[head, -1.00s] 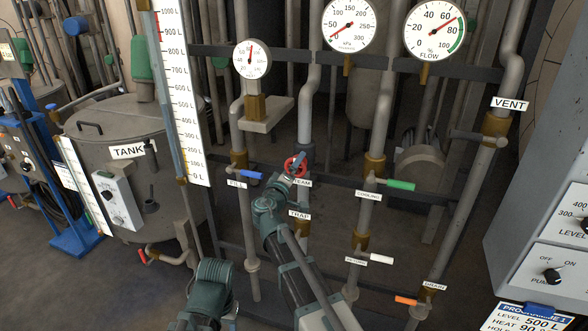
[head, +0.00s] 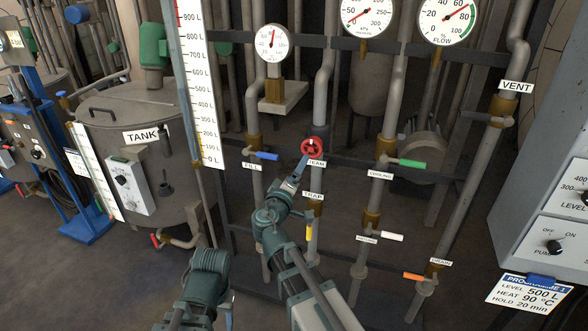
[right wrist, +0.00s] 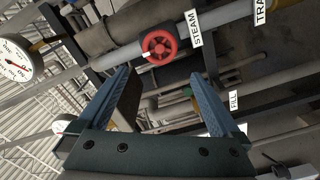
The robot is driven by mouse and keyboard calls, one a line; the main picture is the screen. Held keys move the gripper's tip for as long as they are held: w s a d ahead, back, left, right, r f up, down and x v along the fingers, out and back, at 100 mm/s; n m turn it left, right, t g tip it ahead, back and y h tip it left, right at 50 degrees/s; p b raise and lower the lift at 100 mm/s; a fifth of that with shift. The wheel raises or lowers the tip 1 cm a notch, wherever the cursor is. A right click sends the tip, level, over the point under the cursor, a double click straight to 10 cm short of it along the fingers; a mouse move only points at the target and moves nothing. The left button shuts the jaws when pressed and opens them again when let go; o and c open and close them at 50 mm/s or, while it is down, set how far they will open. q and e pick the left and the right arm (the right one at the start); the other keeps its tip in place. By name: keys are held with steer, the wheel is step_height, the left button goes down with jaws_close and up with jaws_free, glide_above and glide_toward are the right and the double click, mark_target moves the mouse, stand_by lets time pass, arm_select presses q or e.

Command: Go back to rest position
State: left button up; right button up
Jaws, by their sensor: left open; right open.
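The red steam valve wheel (head: 314,147) is on its pipe, above the STEAM label. My right gripper (head: 300,168) is just below and left of the wheel in the head view, apart from it, with its arm rising from the bottom centre. In the right wrist view my right gripper (right wrist: 168,88) has its two blue fingers wide apart with nothing between them, and the red wheel (right wrist: 160,46) lies beyond them. My left arm is folded at the bottom left; only a little of my left gripper (head: 230,314) shows beside it, and it appears empty.
Around me are the blue fill handle (head: 265,156), green cooling handle (head: 412,163), white return handle (head: 392,237) and orange drain handle (head: 413,276). The tank (head: 110,190) stands left, a control cabinet (head: 530,190) right. Clear floor (head: 90,280) lies at lower left.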

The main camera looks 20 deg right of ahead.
steer(key=shift+d, duration=0.1)
steer(key=s+a+f+m+g+y+p, duration=0.3)
steer(key=s+f+m+g+p, duration=0.15)
steer(key=s+f+g, duration=0.4)
steer(key=s+a+f+n+g+y+p, duration=0.1)
steer(key=s+a+f+g+y, duration=0.1)
steer(key=s+a, duration=0.4)
steer(key=s+a+f+n+g+y+p, duration=0.1)
steer(key=s+a+f+g+y+p, duration=0.1)
steer(key=s+a, duration=0.4)
steer(key=s+f+g+y, duration=0.1)
steer(key=s+g+y, duration=0.1)
steer(key=s, duration=0.3)
steer(key=shift+s+a+f, duration=0.25)
steer(key=shift+s+a, duration=0.15)
steer(key=shift+n+g, duration=0.25)
